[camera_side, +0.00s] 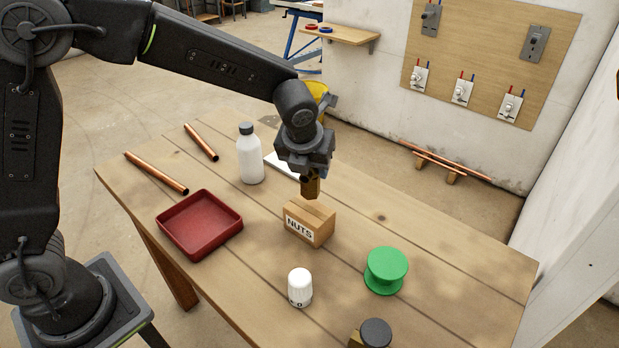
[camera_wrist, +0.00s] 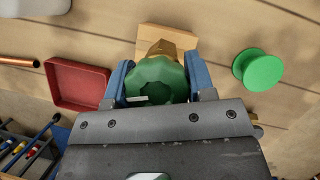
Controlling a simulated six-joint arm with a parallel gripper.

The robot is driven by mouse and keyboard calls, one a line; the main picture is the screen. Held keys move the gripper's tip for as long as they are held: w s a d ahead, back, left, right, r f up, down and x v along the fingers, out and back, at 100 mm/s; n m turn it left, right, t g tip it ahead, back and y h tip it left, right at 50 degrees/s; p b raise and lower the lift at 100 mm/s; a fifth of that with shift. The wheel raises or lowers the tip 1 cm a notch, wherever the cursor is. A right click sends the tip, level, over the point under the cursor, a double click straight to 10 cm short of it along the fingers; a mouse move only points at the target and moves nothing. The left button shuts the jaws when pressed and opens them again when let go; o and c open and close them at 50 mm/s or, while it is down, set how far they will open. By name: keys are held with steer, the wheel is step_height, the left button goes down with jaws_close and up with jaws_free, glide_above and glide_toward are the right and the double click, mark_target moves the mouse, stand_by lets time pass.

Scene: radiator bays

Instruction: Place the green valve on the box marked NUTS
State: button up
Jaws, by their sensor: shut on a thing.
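My gripper (camera_side: 309,176) is shut on the green valve. In the wrist view the valve's green ribbed knob (camera_wrist: 157,82) sits between the two blue fingers, with its brass body beyond. In the side view only the brass lower part of the valve (camera_side: 312,188) shows under the gripper; the knob is hidden there. The cardboard box marked NUTS (camera_side: 310,224) stands on the table directly below the valve. It also shows in the wrist view (camera_wrist: 172,36), partly covered by the valve. The brass end is at or just above the box top; I cannot tell if they touch.
A green spool (camera_side: 386,271) stands right of the box, and a white thermostat head (camera_side: 300,287) in front. A red tray (camera_side: 199,224), a white bottle (camera_side: 250,155) and copper pipes (camera_side: 157,173) lie to the left. A dark-capped part (camera_side: 375,333) is at the front edge.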

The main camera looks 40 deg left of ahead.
steer(key=shift+f, duration=1.75)
steer(key=shift+f, duration=0.1)
steer(key=o, duration=1.2)
steer(key=shift+f, duration=0.1)
steer(key=v, duration=1.2)
steer(key=s+a+r+n, duration=0.1)
steer(key=s+a+n, duration=0.2)
steer(key=s+n, duration=0.4)
steer(key=s+a+r+n+t+h, duration=0.1)
steer(key=s+a+n, duration=0.2)
steer(key=n, duration=1.1)
steer(key=s+a+r+n, duration=0.1)
steer(key=s+a+n, duration=0.2)
steer(key=s+n, duration=0.7)
steer(key=shift+s+a+h, duration=0.2)
steer(key=shift+s+h, duration=0.15)
steer(key=shift+h, duration=0.05)
